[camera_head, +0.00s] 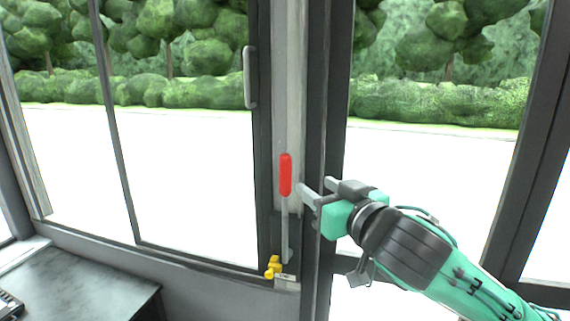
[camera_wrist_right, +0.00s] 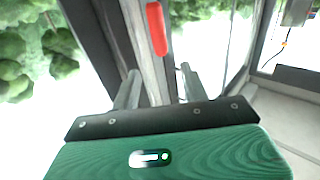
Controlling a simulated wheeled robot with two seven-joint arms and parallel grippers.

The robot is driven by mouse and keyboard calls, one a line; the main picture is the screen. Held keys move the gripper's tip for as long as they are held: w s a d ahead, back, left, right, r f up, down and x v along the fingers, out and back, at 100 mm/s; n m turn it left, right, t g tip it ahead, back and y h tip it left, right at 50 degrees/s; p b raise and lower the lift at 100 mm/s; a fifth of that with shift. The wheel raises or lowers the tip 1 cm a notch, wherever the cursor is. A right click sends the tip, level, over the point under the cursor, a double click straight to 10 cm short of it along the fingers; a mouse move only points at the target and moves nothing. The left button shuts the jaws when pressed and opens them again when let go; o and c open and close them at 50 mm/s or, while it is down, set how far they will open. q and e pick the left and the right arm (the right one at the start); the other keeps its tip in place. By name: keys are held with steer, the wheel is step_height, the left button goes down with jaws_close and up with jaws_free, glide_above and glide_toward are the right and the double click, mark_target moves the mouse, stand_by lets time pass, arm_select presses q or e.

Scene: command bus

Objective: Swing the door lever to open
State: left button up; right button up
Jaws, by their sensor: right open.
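The door lever has a red grip (camera_head: 286,175) on a thin grey rod (camera_head: 285,222), and it stands upright against the pale post between the windows. A yellow fitting (camera_head: 273,267) is at its foot. My right gripper (camera_head: 314,187) is just right of the red grip in the head view, open and empty. In the right wrist view the red grip (camera_wrist_right: 157,28) shows ahead, between and beyond the two fingers (camera_wrist_right: 158,82) of my right gripper. It does not appear to be held. My left gripper is not in view.
A dark window frame with a grey handle (camera_head: 250,77) is left of the post. A dark door frame (camera_head: 317,120) stands right behind my right gripper. A dark desk (camera_head: 75,290) fills the lower left. Hedges and trees are outside.

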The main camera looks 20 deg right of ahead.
mark_target(289, 166)
steer(key=w+p, duration=0.2)
steer(key=w, duration=0.1)
steer(key=w+a+p, duration=0.1)
steer(key=w+p, duration=0.1)
steer(key=w, duration=0.2)
steer(key=w+a+p, duration=0.1)
steer(key=w+p, duration=0.1)
steer(key=w, duration=0.2)
steer(key=shift+w+r, duration=0.1)
steer(key=shift+w, duration=0.15)
steer(key=shift+w+a, duration=0.25)
steer(key=shift+w, duration=0.6)
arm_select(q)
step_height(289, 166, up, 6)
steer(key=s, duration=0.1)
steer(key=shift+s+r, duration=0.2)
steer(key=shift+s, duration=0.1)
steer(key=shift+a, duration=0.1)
arm_select(e)
jaws_close()
